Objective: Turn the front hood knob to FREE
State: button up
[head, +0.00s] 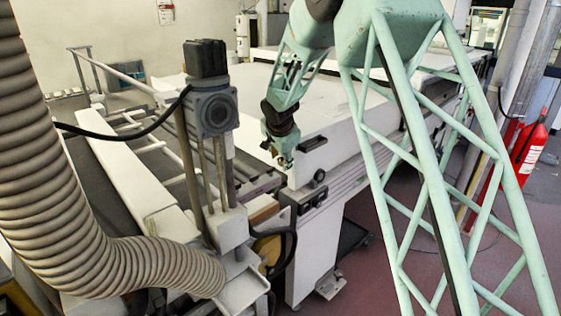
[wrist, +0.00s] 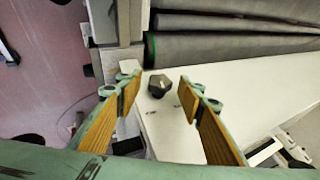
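A dark, many-sided knob (wrist: 158,86) shows in the wrist view on a white surface, with small dark marks beside it. In the head view, a round dark knob (head: 319,176) is on the near side of the long white hood (head: 345,140); I cannot tell for sure that it is the same one. My gripper (wrist: 158,98) is open, its two wood-faced fingers to either side of the knob in the picture, with nothing between them gripped. In the head view my gripper (head: 284,161) hangs by the hood's near left corner. The knob's setting cannot be read.
A black handle (head: 313,144) is on the hood's side above the round knob. A motor post (head: 212,110) with a black cable and a large ribbed hose (head: 60,200) stand at left. Grey rollers (wrist: 225,48) lie beside the white surface. A red extinguisher (head: 527,150) is at right.

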jog(key=shift+w+f, duration=0.1)
jog(key=shift+f, duration=0.15)
jog(key=shift+c, duration=0.7)
jog(key=c, duration=0.7)
jog(key=shift+a+r+g+h+p, duration=0.15)
jog(key=shift+g+h+p, duration=0.25)
jog(key=shift+p, duration=0.35)
jog(key=shift+w+a+n+g+h+p, duration=0.15)
jog(key=shift+n+g+h+p, duration=0.25)
jog(key=shift+g+h+p, duration=0.9)
jog(key=shift+w+p, duration=0.1)
jog(key=shift+p, duration=0.7)
jog(key=shift+w+a+n+g+h+p, duration=0.15)
jog(key=shift+n+g+h+p, duration=0.35)
jog(key=shift+g+h+p, duration=1.6)
jog(key=shift+t+y+p, duration=0.6)
jog(key=shift+t+p, duration=0.1)
jog(key=shift+t, duration=0.2)
